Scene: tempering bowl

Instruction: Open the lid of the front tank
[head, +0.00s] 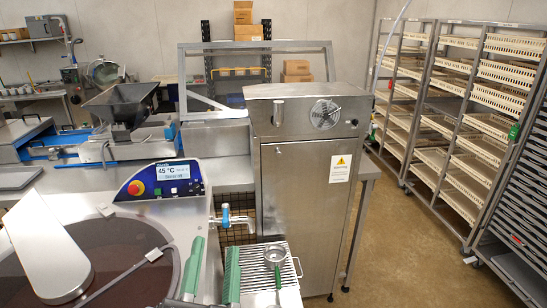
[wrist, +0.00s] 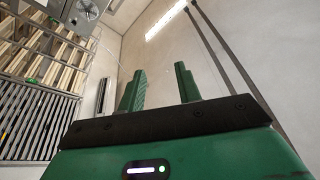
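The front tank's round top (head: 115,245) shows at the lower left of the head view, dark brown, within a steel deck. A thin metal bar with a small block (head: 153,255) lies across its right side. I cannot tell for certain whether the brown surface is a tinted lid or the tank's contents. A pale metal piece (head: 45,250) covers its left part. My gripper (wrist: 159,88) shows in the wrist view with its two green fingers apart and nothing between them. It faces the racks and wall, rolled sideways, and the tank is out of that view.
A control panel (head: 167,185) stands behind the tank, and a blue-handled tap (head: 230,217) is to its right. A tall steel cabinet (head: 305,210) rises behind the tray. Tray racks (head: 455,110) line the right, past open floor.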

